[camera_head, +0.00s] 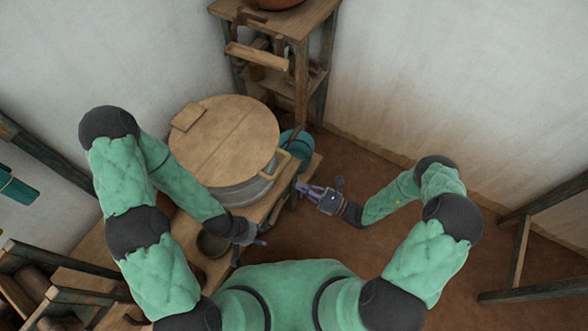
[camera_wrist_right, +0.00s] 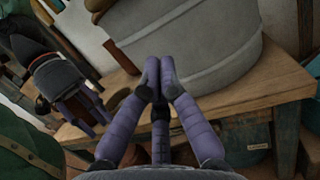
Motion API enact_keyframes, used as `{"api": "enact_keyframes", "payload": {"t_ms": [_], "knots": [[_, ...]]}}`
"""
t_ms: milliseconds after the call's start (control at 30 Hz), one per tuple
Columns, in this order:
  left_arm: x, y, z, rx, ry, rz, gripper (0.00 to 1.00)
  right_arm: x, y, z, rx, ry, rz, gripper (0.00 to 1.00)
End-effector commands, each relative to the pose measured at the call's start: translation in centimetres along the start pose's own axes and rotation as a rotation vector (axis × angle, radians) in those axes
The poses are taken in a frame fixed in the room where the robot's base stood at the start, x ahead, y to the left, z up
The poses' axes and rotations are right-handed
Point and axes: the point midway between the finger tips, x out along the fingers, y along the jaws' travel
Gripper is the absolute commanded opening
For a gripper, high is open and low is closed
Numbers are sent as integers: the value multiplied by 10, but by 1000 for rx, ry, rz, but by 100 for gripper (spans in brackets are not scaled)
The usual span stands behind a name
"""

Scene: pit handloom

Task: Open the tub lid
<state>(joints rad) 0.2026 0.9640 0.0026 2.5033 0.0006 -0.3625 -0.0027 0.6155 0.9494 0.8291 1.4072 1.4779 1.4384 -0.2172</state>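The tub (camera_head: 239,195) is a grey, round vessel standing on a wooden bench. A round, plank-built wooden lid (camera_head: 235,140) lies flat over its top, with a wooden block handle (camera_head: 187,116) near the lid's far-left edge. In the right wrist view the tub's grey wall (camera_wrist_right: 200,50) stands just beyond my fingers; the lid is out of that view. My right gripper (camera_head: 300,187) is right of the tub, apart from it; its purple fingertips (camera_wrist_right: 159,62) meet with nothing between them. My left gripper (camera_head: 262,242) is below the tub's front, empty; its finger opening is unclear.
The wooden bench (camera_wrist_right: 265,92) carries the tub. A dark bowl (camera_head: 212,244) sits near my left gripper. A teal bucket (camera_head: 298,146) stands right of the tub. A wooden shelf stand (camera_head: 297,24) rises behind. Brown floor (camera_head: 330,155) lies open to the right.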

Motion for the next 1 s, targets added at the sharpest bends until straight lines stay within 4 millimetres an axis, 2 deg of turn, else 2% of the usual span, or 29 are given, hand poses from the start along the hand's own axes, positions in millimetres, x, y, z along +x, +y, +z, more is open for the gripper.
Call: {"api": "enact_keyframes", "payload": {"t_ms": [100,267,467,867,1000], "knots": [[5,-2,0,0,0,0,40,-7,-19,0,-12,-49,-84,0],[7,-2,0,0,1,0,40,-1,-24,3,-17,-66,-104,0],[13,-5,-1,0,1,0,40,26,-26,4,-17,-65,-99,0],[29,-10,-1,0,0,0,40,94,-32,8,-17,-64,-98,0],[31,-11,-1,0,0,0,40,84,-33,25,-17,-62,-104,0]]}}
